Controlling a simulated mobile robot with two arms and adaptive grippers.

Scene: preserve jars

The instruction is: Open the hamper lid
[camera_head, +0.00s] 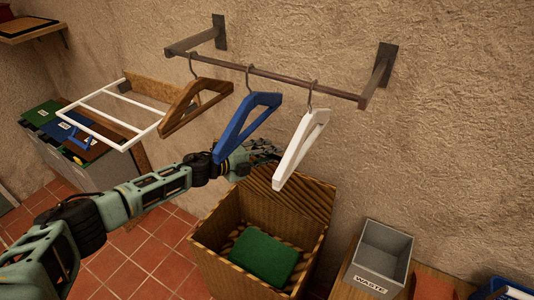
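The brown striped hamper (222,262) stands on the floor at the lower middle, with its top open. Its lid (308,198) is raised at the back, standing up near the wall. A folded green cloth (263,257) lies inside the hamper. My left arm comes in from the left, and my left gripper (262,153) is at the top left edge of the raised lid. The blue and white hangers partly cover it, so I cannot tell whether its fingers are open or touch the lid. My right gripper is not in view.
A wall rail (290,78) holds a wooden hanger (190,103), a blue hanger (240,125) and a white hanger (300,145) close above my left gripper. A grey waste bin (382,250) stands right of the hamper. A white rack (110,115) is at the left.

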